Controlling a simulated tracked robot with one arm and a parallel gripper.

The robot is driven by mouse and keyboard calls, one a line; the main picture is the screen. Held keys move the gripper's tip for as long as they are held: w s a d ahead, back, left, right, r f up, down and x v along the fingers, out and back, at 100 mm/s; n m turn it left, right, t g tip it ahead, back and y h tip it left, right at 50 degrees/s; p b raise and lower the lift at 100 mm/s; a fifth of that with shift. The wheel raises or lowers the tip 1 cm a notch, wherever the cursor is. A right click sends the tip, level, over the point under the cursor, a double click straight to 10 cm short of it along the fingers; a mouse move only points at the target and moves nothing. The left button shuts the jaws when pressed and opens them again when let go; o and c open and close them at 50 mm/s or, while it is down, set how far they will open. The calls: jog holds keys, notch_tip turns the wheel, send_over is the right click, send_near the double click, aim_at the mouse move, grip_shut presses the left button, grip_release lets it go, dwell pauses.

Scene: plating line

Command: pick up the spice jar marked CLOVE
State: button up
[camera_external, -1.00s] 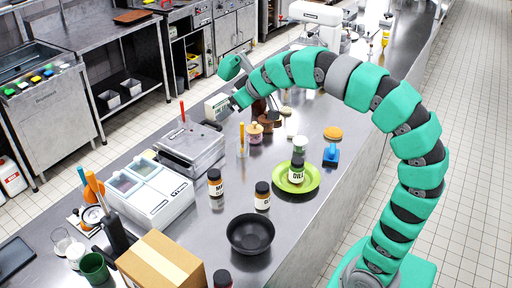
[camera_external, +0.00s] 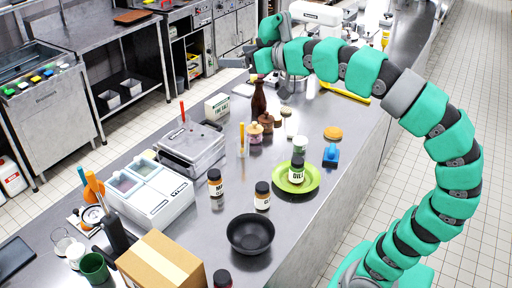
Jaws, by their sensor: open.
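No label that I can read as CLOVE shows. A dark-lidded jar with a white label (camera_external: 215,183) stands on the counter in the middle. A second similar jar (camera_external: 262,196) stands to its right, its label too small to read surely. A third jar (camera_external: 296,171), which seems to read DILL, stands on a green plate (camera_external: 312,185). A fourth jar (camera_external: 222,279) is cut off at the bottom edge, its label out of sight. My gripper (camera_external: 232,62) is open and empty, raised above the far part of the counter, well away from these jars.
A black bowl (camera_external: 250,235) stands in front of the jars, with a cardboard box (camera_external: 160,265) to its left.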

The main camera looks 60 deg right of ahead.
jog(key=w+d+f+m+g, duration=0.3)
jog(key=w+f+m, duration=0.2)
jog(key=f, duration=0.5)
jog(key=m+g+p, duration=0.1)
jog(key=m+g, duration=1.1)
jog(key=m, duration=0.5)
send_near(262, 186)
notch_tip(262, 186, down, 12)
jog(key=shift+w+f+p, duration=0.1)
jog(key=shift+f+p, duration=0.05)
jog(key=shift+p, duration=0.25)
jog(key=c, duration=1.2)
